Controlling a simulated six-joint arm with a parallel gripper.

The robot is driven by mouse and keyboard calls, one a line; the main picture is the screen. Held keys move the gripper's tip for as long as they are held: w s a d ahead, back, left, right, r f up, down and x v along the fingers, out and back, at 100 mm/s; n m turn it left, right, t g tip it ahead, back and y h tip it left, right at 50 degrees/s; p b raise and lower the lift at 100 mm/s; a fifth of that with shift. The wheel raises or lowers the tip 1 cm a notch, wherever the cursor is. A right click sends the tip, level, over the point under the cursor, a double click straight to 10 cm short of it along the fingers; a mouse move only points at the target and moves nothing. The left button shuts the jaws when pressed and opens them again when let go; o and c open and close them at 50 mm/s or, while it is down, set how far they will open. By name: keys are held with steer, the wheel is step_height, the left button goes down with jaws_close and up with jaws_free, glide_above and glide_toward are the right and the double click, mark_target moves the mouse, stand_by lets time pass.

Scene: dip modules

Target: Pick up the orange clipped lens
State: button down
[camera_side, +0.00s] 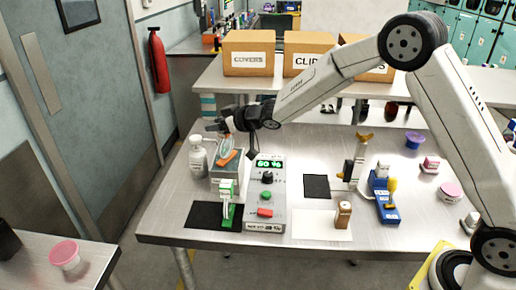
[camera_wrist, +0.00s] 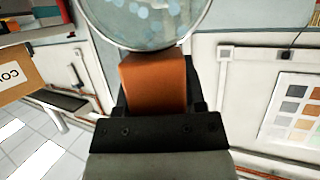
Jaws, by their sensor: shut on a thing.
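The orange clipped lens is a clear round lens (camera_wrist: 145,18) with an orange clip (camera_wrist: 155,82) at its edge. In the wrist view my gripper (camera_wrist: 157,105) is shut on the orange clip, and the lens stands out beyond the fingers, partly cut off by the top of the picture. In the side view my gripper (camera_side: 232,126) is above the left part of the metal table, over a grey box-like unit (camera_side: 228,172). The orange clip (camera_side: 229,158) shows just above that unit there, small; whether it touches the unit I cannot tell.
A white bottle (camera_side: 198,160) stands left of the unit. A control box with a green display (camera_side: 268,164) stands to its right, and a green stand (camera_side: 228,200) in front. A blue device (camera_side: 384,205) and small jars are further right. Cardboard boxes (camera_side: 250,53) stand behind.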

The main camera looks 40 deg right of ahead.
steer(key=shift+r, duration=1.1)
